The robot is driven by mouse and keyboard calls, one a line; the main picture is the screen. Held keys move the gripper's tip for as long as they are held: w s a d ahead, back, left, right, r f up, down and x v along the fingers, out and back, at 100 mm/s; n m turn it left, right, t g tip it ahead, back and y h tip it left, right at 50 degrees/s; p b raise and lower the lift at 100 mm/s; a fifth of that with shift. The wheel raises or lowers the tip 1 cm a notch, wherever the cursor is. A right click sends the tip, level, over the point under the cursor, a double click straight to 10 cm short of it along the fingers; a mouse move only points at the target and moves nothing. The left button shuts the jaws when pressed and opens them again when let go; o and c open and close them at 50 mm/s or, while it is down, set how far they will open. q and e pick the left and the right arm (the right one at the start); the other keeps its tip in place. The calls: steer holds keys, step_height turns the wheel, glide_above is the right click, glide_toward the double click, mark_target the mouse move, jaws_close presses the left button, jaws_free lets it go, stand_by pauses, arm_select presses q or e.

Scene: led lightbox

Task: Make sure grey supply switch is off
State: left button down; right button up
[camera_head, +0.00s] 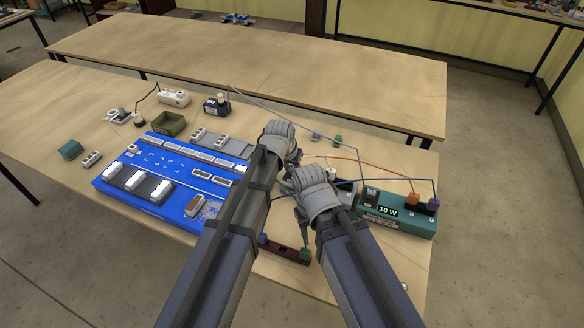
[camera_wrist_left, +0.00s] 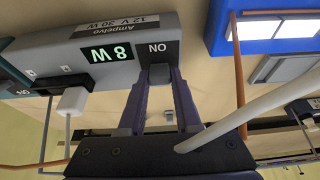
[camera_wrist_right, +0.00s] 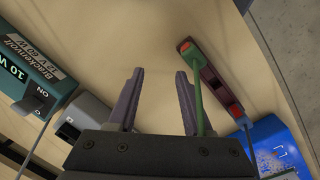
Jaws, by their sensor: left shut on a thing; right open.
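The grey supply, marked "Ampelvo 12 V 30 W", fills the top left of the left wrist view (camera_wrist_left: 60,45), seen upside down. Its green display reads 8 W. The word ON shows beside its small dark grey switch (camera_wrist_left: 159,74). My left gripper (camera_wrist_left: 160,88) is shut on that switch, one finger on each side. In the head view my left gripper (camera_head: 297,158) and arms mostly cover the grey supply. My right gripper (camera_wrist_right: 159,80) is open and empty above the table; it also shows in the head view (camera_head: 304,228).
A teal supply (camera_head: 395,218), display 10 W, stands right of my right gripper. A dark red terminal bar (camera_wrist_right: 212,78) lies close by; a green lead (camera_wrist_right: 197,100) passes near my right finger. A blue lightbox (camera_head: 165,205) with lit white strips stands left. Several thin wires cross the workspace.

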arm_select(q)
steer(key=shift+w+d+r+g+y+p, duration=0.2)
steer(key=shift+w+g+y+p, duration=0.3)
steer(key=shift+g, duration=0.4)
arm_select(e)
steer(key=shift+r, duration=0.65)
arm_select(q)
steer(key=shift+w+d+f+g, duration=0.15)
steer(key=shift+w+g, duration=0.2)
steer(key=shift+g, duration=0.35)
arm_select(e)
steer(key=shift+r, duration=0.15)
arm_select(q)
steer(key=shift+w+d+f+g+y, duration=0.15)
steer(key=shift+w+g+y, duration=0.15)
steer(key=shift+g+y, duration=0.5)
arm_select(e)
steer(key=shift+f, duration=0.25)
arm_select(q)
steer(key=shift+w+d+f+g+y+b, duration=0.15)
steer(key=shift+g+b, duration=0.3)
steer(key=shift+g, duration=0.25)
steer(key=shift+a+r+g+y+b, duration=0.15)
steer(key=shift+g+b, duration=0.25)
steer(key=shift+g, duration=0.3)
arm_select(e)
steer(key=shift+f, duration=0.8)
arm_select(q)
steer(key=shift+d+f, duration=0.1)
